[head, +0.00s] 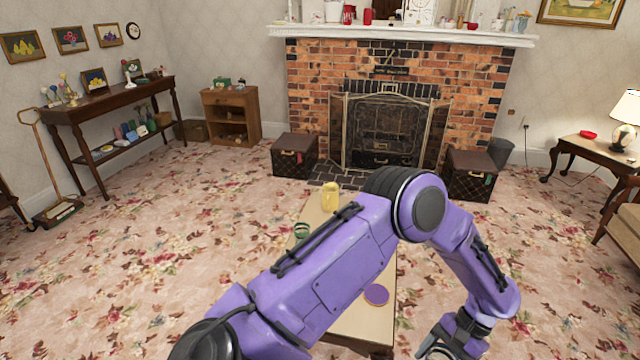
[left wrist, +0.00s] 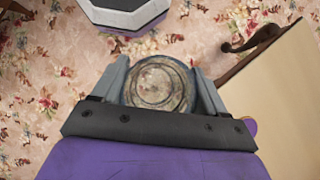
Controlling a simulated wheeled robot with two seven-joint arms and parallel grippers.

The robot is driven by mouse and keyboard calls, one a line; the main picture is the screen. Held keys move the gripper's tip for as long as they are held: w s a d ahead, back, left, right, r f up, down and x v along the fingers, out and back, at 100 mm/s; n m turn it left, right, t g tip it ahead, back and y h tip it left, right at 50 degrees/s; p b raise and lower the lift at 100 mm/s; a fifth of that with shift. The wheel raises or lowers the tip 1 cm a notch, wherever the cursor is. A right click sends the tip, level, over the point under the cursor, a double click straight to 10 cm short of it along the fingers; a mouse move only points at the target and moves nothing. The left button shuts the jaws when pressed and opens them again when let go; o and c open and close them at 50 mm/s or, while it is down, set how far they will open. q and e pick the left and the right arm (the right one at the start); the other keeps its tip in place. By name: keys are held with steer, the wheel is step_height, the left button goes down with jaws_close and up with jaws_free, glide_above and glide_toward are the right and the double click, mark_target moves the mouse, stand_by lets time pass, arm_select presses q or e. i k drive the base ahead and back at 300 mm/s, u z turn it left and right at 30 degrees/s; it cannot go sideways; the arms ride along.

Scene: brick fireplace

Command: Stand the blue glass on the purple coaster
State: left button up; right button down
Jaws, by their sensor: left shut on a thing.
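The purple coaster (head: 376,294) lies flat on the narrow light-topped table (head: 350,328), partly beside my arm in the head view. A purple edge (left wrist: 251,128), likely the coaster, shows behind my gripper in the left wrist view. My left gripper (head: 428,350) is at the bottom of the head view, right of the table. In the left wrist view my left gripper (left wrist: 160,88) is shut on a round see-through glass (left wrist: 158,82), seen end-on over the carpet. My right gripper is not in view.
A yellow jar (head: 330,197) and a green-rimmed item (head: 302,230) stand at the table's far end. My left arm hides much of the tabletop. Carpet (head: 560,270) is open right of the table. The brick fireplace (head: 470,90) is beyond.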

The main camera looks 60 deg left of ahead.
mark_target(377, 294)
steer(key=u, duration=1.2)
steer(key=i, duration=1)
